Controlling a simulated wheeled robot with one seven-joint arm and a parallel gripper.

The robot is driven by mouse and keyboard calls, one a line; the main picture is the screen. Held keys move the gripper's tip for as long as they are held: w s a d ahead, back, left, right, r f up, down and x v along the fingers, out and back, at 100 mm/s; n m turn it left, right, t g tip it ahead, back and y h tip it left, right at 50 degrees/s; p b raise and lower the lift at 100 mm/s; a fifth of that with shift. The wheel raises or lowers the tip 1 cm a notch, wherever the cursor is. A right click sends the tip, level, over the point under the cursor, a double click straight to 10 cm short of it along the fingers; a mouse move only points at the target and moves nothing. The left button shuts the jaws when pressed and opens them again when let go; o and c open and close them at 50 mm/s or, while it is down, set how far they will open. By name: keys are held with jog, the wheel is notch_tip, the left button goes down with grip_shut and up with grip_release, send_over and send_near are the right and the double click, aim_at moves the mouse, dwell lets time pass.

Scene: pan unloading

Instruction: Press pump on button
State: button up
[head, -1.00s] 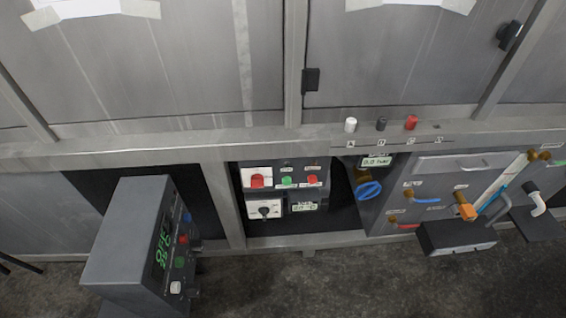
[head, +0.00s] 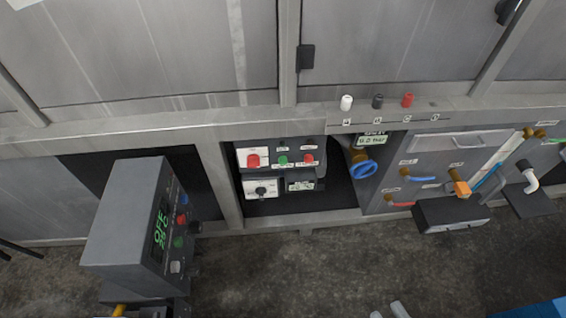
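A control panel (head: 268,145) sits in the recess under the machine's frame. It has a large red button (head: 253,160) at left, a green button (head: 283,160) in the middle and a smaller red button (head: 308,158) at right. Below them are a black rotary knob (head: 261,190) and a small display (head: 300,186). The button labels are too small to read, so I cannot tell which is pump on. Pale grey tips (head: 394,310), which look like the end of my gripper, show at the bottom edge, well below and apart from the panel. Their opening cannot be judged.
A grey console (head: 135,215) with a green display and coloured buttons stands at front left. White, black and red knobs (head: 377,101) line the ledge. A blue valve handle (head: 362,170) and coloured pipe handles (head: 425,179) are at right. Floor (head: 320,265) before the panel is clear.

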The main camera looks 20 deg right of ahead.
grip_shut()
dwell(1.4)
